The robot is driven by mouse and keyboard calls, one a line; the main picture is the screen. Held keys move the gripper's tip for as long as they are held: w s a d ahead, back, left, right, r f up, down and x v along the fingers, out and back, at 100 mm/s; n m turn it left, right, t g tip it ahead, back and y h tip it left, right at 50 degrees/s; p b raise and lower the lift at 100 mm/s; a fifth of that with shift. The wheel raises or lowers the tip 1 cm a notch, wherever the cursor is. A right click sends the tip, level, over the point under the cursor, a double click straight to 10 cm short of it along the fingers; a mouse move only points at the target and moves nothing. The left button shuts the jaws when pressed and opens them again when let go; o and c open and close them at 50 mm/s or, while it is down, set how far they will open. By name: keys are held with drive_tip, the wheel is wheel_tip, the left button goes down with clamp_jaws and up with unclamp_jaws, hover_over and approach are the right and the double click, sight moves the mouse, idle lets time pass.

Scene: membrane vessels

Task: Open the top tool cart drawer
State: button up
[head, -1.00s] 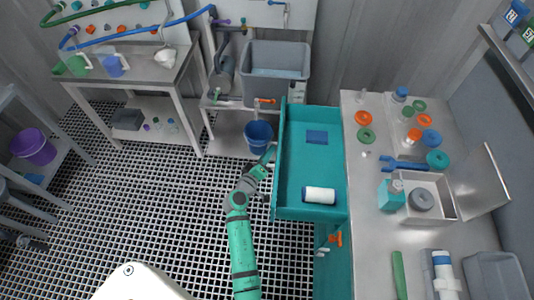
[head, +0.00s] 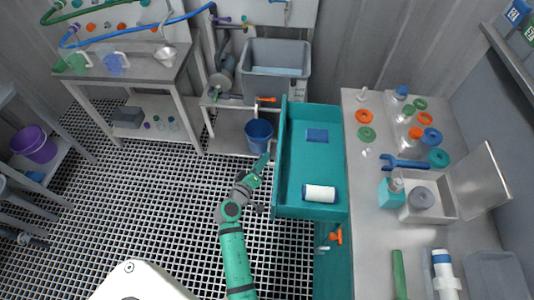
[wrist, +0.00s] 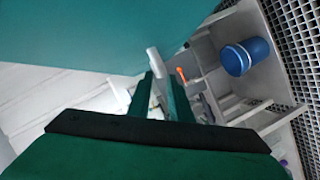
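The teal top drawer (head: 312,168) of the tool cart is pulled out to the left, so its inside shows from above. It holds a white roll (head: 319,193) with a dark end and a flat blue piece (head: 317,135). My gripper (head: 263,161) is just left of the drawer front (head: 279,160). In the wrist view the teal drawer front (wrist: 90,35) fills the upper left. A pale handle bar (wrist: 153,60) shows just beyond the fingertips of my gripper (wrist: 160,78). The fingers are apart with a gap between them, and nothing is visibly held.
The cart top (head: 375,220) at right carries rings, a blue wrench (head: 405,163) and a grey tray (head: 440,210). A blue bucket (head: 258,134) stands on a low shelf behind my gripper. An orange-handled valve (head: 336,237) is below the drawer.

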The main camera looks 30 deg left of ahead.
drive_tip(key=shift+v, duration=2.75)
drive_tip(key=shift+w, duration=0.1)
